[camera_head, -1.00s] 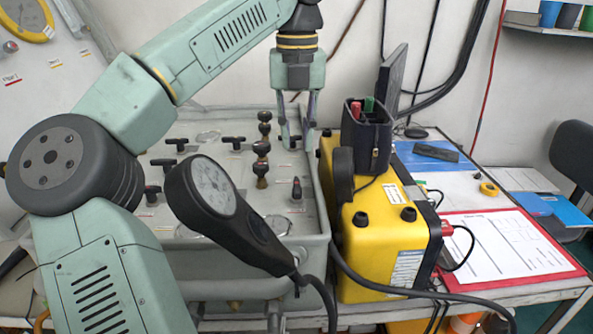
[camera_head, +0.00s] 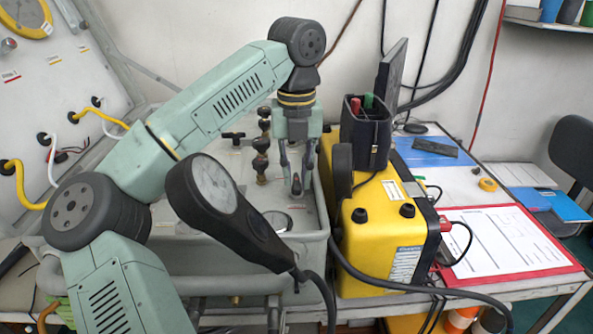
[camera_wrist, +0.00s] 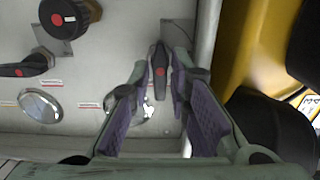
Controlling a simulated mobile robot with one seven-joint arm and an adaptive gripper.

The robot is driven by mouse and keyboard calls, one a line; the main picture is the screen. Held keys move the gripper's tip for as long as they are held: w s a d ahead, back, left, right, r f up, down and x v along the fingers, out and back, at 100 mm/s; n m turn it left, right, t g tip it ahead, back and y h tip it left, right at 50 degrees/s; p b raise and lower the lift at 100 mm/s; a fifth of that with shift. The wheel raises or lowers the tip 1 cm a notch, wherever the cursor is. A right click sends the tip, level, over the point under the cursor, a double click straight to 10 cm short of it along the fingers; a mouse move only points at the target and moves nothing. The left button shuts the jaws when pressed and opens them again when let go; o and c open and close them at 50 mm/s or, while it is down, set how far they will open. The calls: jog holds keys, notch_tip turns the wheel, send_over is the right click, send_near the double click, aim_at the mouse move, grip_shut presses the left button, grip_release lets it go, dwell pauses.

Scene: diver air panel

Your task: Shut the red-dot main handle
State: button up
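A black lever handle with a red dot (camera_wrist: 160,72) stands on the grey panel (camera_wrist: 110,62) near its right edge. It lies between the open fingers of my gripper (camera_wrist: 163,98); I cannot tell whether they touch it. In the head view, the handle (camera_head: 296,185) shows below my gripper (camera_head: 297,168), near the panel's right wall. A second black handle with a red dot (camera_wrist: 24,68) and a round black knob with a red dot (camera_wrist: 68,17) are to the left in the wrist view. The small labels are unreadable.
A yellow case (camera_head: 372,235) stands close to the panel's right side. A black handheld gauge (camera_head: 216,185) with a cable blocks part of the panel in the head view. Brass-and-black valves (camera_head: 261,162) stand just left of my gripper. A red clipboard (camera_head: 510,240) lies farther right.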

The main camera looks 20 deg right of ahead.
grip_shut()
jog(key=shift+m, duration=0.4)
jog(key=m, duration=0.3)
jog(key=shift+m, duration=0.4)
jog(key=m, duration=1.3)
jog(key=shift+w, duration=0.1)
jog(key=shift+m, duration=0.3)
